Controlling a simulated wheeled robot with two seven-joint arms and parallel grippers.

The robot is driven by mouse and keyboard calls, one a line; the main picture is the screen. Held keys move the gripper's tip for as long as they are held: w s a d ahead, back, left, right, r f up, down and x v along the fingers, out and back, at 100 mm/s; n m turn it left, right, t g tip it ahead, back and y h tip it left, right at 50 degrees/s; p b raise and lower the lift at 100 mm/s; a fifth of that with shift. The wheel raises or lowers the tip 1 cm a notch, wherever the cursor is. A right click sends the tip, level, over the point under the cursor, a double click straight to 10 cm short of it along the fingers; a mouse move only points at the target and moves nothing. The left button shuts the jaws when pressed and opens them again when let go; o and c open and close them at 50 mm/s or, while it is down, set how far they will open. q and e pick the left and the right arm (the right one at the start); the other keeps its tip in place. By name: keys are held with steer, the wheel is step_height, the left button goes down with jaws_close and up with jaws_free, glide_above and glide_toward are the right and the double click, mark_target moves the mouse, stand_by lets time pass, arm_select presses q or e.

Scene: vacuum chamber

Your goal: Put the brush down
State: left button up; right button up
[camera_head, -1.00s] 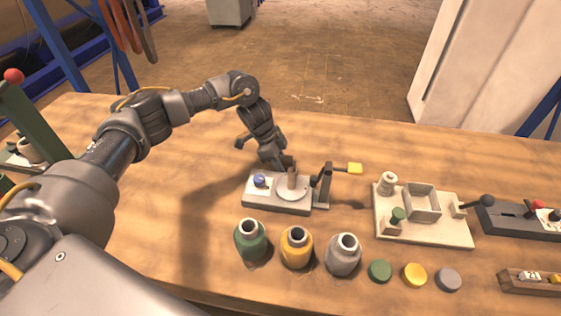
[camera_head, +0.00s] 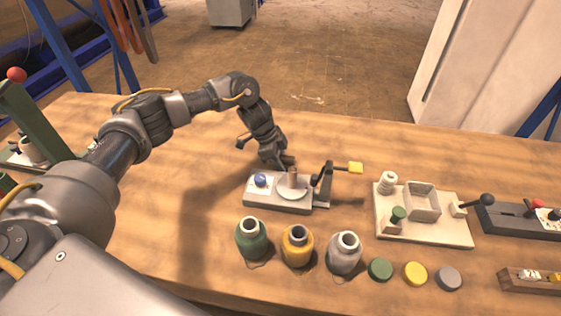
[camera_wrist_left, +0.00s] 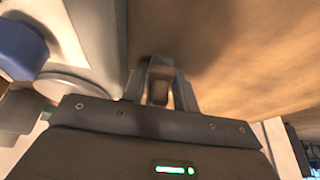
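My left gripper (camera_head: 284,163) is low over the table, just behind the grey-white fixture (camera_head: 262,199). No brush can be made out with certainty. The fixture carries a round plate (camera_head: 296,194) with an upright brown cylinder (camera_head: 292,178), and a blue knob (camera_head: 260,180). The gripper appears apart from the cylinder. My right gripper is not in view.
Green (camera_head: 252,243), yellow (camera_head: 297,251) and grey (camera_head: 343,258) bottles stand in front. A pale tray board (camera_head: 440,232) lies to the right. The wooden table (camera_head: 190,190) is clear left of the fixture.

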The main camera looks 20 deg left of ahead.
arm_select(q)
steer(key=shift+s+f, duration=0.4)
steer(key=shift+f, duration=0.05)
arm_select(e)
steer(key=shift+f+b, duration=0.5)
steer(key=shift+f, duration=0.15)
arm_select(q)
steer(key=w+v, duration=0.1)
steer(key=v, duration=1.1)
steer(key=shift+r, duration=0.5)
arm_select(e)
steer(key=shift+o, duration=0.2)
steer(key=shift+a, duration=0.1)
